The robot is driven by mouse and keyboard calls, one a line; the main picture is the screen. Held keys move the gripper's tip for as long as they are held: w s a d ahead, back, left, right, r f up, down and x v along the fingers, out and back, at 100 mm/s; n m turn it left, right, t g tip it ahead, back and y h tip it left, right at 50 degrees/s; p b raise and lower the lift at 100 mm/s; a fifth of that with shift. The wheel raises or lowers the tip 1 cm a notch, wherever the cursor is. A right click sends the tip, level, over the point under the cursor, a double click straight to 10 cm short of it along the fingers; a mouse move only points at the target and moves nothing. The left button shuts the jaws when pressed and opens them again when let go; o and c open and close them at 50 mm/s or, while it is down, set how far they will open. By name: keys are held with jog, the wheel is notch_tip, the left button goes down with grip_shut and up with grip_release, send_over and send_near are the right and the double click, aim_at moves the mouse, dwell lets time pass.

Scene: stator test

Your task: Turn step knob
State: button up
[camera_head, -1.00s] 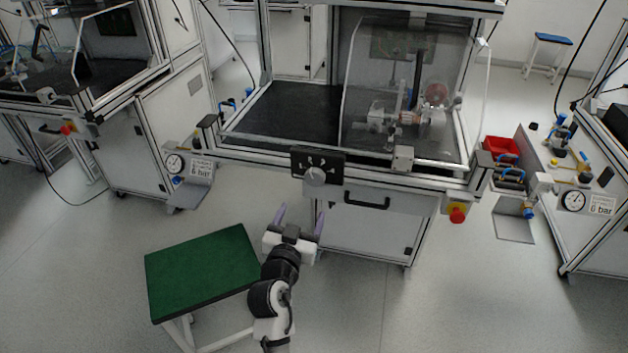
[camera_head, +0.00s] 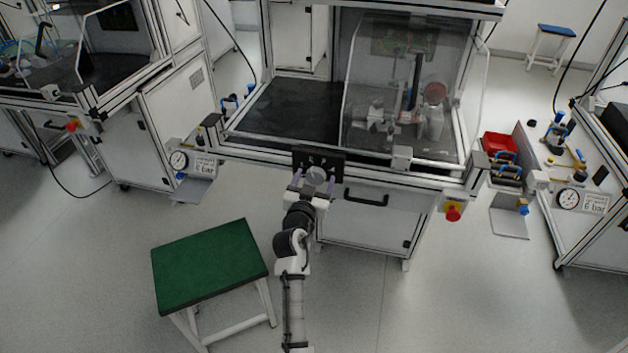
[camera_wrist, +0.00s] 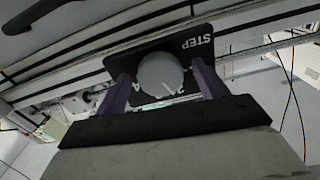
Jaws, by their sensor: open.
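The step knob (camera_head: 316,176) is a round grey knob on a black panel (camera_head: 330,158) at the front of the test bench. In the wrist view the knob (camera_wrist: 161,75) sits in the middle, with a pale pointer line on its face. The panel (camera_wrist: 205,45) carries the word STEP. My gripper (camera_head: 314,184) is open in front of the panel. In the wrist view its two purple fingers (camera_wrist: 164,88) stand on either side of the knob, with a visible gap at each side. Whether the fingertips reach past the knob's face is hard to tell.
A black drawer handle (camera_head: 366,199) lies right of the knob, and a red emergency button (camera_head: 453,214) is further right. A green-topped stool (camera_head: 208,265) stands left of my arm. A clear guard (camera_head: 385,110) closes part of the bench above.

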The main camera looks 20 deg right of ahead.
jog(key=c, duration=1)
jog(key=n, duration=0.4)
jog(key=shift+n+p, duration=0.6)
jog(key=shift+n, duration=1.9)
jog(key=o, duration=1)
